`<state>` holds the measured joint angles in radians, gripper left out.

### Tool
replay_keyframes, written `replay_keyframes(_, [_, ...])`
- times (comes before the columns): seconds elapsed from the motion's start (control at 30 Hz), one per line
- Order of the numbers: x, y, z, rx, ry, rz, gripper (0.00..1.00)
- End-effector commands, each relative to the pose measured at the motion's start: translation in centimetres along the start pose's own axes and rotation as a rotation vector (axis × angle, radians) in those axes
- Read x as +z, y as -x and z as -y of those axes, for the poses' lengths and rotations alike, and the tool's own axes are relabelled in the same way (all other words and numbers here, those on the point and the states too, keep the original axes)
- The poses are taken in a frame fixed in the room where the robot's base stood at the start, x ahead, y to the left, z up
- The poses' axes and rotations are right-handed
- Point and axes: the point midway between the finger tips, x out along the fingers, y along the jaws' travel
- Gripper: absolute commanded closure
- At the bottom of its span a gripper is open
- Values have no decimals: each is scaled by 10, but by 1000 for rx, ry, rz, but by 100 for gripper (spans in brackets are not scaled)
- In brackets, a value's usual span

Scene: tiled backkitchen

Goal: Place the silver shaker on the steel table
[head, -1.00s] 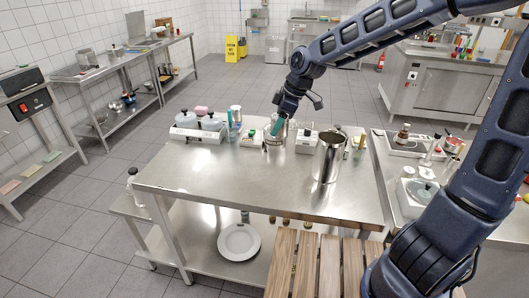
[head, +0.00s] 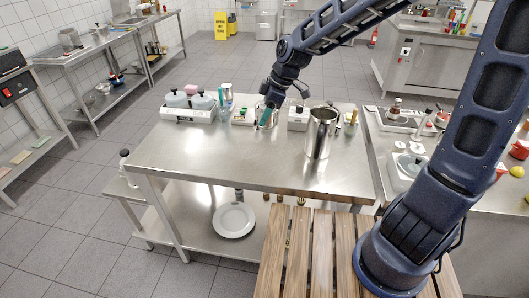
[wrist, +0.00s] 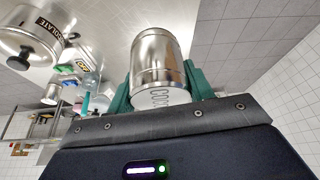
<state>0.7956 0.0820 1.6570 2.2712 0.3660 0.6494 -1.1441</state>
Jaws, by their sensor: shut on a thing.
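In the head view my gripper (head: 266,118) is over the far middle part of the steel table (head: 225,160), and the shaker is mostly hidden behind the fingers there. I cannot tell whether its base touches the tabletop.
A tall steel pitcher (head: 320,135) stands right of my gripper. A white box (head: 298,118) is just right of the fingers, and a tray of lidded pots (head: 188,112) is at the left. The table's front and left are clear. A wooden slatted surface (head: 310,250) is nearer.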

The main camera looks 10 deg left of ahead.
Motion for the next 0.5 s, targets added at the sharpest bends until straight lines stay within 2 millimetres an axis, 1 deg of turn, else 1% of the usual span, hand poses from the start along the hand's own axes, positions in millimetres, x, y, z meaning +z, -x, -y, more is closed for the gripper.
replay_keyframes(0.5, [5,-14,1,-3,1,1,75])
